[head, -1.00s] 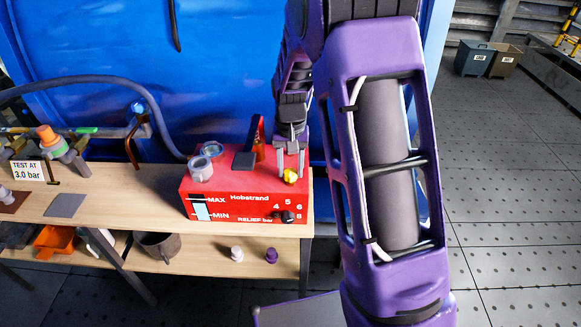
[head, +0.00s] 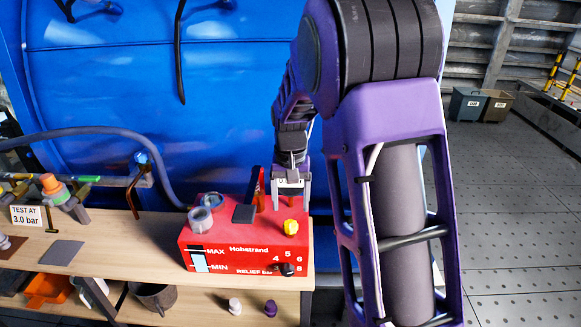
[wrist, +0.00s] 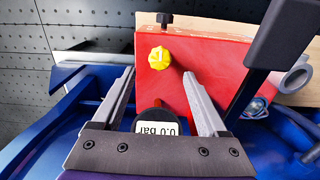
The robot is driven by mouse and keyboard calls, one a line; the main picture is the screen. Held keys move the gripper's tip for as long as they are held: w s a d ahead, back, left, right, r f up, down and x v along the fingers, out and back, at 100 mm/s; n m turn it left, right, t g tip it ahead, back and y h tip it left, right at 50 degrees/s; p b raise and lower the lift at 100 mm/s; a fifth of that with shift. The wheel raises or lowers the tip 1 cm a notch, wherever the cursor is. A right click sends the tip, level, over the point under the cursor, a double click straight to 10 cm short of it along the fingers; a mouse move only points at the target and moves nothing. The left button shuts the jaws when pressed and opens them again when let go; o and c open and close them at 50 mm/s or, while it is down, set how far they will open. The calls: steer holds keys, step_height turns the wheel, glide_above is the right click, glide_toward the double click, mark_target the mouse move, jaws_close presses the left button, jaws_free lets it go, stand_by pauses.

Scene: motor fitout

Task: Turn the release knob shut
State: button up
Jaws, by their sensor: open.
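A yellow knob (head: 291,227), which I take as the release knob, stands on top of the red Hobstrand box (head: 225,239) near its right end. It also shows in the wrist view (wrist: 159,58), beyond my fingertips. My gripper (head: 291,207) is open and empty, pointing down above and just behind the knob. The jaws in the wrist view (wrist: 159,72) are apart from the knob, which sits ahead of the gap between them. A round gauge reading 0.0 bar (wrist: 158,127) shows between the fingers, partly hidden by the gripper.
A dark lever (head: 244,213) and a grey round fitting (head: 201,219) stand left of the knob. A black dial (head: 288,269) is on the box front by the RELIEF bar scale. The bench (head: 125,245) holds a TEST AT 3.0 bar sign (head: 27,216) at left. Blue panel behind.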

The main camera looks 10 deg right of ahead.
mark_target(290, 224)
step_height(290, 224, up, 11)
steer(key=p, duration=0.1)
steer(key=shift+r, duration=0.15)
steer(key=shift+a, duration=0.1)
